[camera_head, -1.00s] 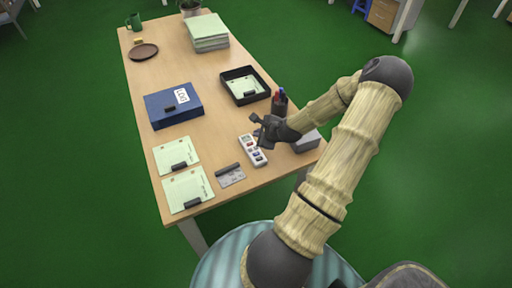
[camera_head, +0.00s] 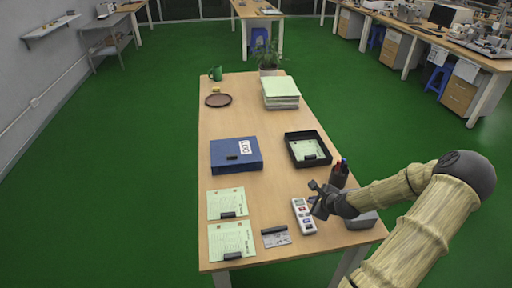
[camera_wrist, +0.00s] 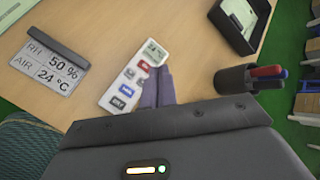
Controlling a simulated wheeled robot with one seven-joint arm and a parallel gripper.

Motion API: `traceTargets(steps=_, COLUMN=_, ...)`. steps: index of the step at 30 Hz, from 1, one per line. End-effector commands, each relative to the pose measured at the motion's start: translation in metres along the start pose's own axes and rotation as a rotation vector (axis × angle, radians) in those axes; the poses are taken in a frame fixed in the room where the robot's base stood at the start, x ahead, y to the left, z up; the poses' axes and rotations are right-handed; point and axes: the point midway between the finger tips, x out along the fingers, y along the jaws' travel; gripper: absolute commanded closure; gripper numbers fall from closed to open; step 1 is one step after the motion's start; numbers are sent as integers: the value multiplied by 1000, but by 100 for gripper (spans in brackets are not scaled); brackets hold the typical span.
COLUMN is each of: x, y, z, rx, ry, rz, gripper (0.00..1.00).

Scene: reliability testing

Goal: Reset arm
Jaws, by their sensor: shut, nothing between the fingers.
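My gripper (camera_head: 317,201) is at the right side of the wooden table (camera_head: 255,98), above the table top beside a white device with coloured buttons (camera_head: 304,216). In the wrist view, the gripper's fingers (camera_wrist: 158,88) are together, with nothing seen between them. They overlap the right edge of the white device (camera_wrist: 135,77) in that view. Whether they touch it cannot be told. My arm reaches in from the lower right.
A pen cup (camera_head: 338,176) and a grey box (camera_head: 361,220) are close to my gripper. A black tray (camera_head: 289,150), blue log binder (camera_head: 236,155), paper stack (camera_head: 280,92), clipped sheets (camera_head: 227,203) and a small display card (camera_head: 276,237) lie on the table. Green floor surrounds it.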

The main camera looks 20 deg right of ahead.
Motion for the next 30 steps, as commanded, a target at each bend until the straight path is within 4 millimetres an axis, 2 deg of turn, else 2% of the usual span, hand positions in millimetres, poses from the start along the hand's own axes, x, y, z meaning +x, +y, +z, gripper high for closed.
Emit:
traceTargets(steps=5, x=0, y=2, z=3, rx=-18, ry=1, rz=9, gripper=100)
traceTargets(steps=8, x=-1, y=9, z=14, rx=-94, ry=6, rz=45, gripper=100)
traceTargets(steps=17, x=-20, y=54, z=76, rx=-634, ry=28, rz=272, gripper=100)
traceTargets(steps=23, x=-47, y=79, z=116, rx=-1014, ry=20, rz=408, gripper=100)
traceTargets(steps=30, x=-91, y=103, z=160, rx=-1435, ry=-17, rz=531, gripper=100)
